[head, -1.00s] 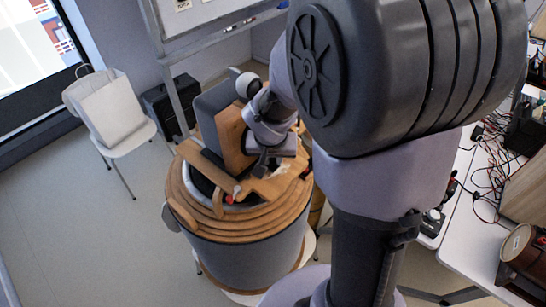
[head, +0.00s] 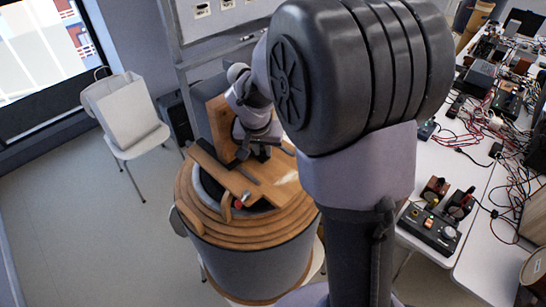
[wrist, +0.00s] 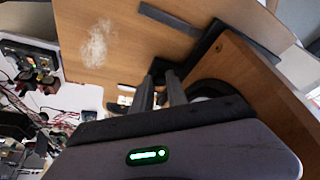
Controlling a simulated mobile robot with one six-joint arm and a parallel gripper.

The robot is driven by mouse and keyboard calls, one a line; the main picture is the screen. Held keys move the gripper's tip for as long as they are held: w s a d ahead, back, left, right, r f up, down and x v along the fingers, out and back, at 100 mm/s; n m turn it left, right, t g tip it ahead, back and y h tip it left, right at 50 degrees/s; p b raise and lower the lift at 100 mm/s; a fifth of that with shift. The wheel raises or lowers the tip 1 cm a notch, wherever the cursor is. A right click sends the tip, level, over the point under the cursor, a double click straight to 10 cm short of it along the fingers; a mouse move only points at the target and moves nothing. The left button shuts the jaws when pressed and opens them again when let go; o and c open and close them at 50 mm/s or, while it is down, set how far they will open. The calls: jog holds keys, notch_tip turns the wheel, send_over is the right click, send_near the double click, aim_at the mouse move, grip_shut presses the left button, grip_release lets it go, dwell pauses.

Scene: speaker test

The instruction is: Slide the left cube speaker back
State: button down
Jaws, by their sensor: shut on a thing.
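The cube speaker, with a wooden front (head: 222,116) and dark grey side (head: 200,117), stands upright at the back left of the round wooden-topped stand (head: 262,237). My gripper (head: 262,153) is low beside its front, on the right. In the wrist view, the fingers (wrist: 162,85) are close together against a small dark part at the edge of a wooden panel. My fingers hide much of that part, and I cannot tell what it belongs to. A second wooden panel with a round dark opening (wrist: 212,90) lies just right of the fingers. I see no second speaker clearly.
A wooden board (head: 222,172) with a dark slot lies across the stand's top. A white chair (head: 145,143) stands left. A cluttered white table (head: 425,258) with cables and devices is at the right. My arm hides the stand's right side.

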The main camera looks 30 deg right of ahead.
jog(key=shift+w+r, duration=0.15)
jog(key=c, duration=1.5)
grip_release()
jog(key=shift+a, duration=0.1)
jog(key=shift+o, duration=0.9)
jog(key=shift+w, duration=0.15)
jog(key=p+v, duration=0.2)
jog(key=v, duration=1.5)
jog(key=shift+s+p, duration=0.3)
jog(key=shift+p, duration=0.05)
jog(key=shift+a, duration=0.1)
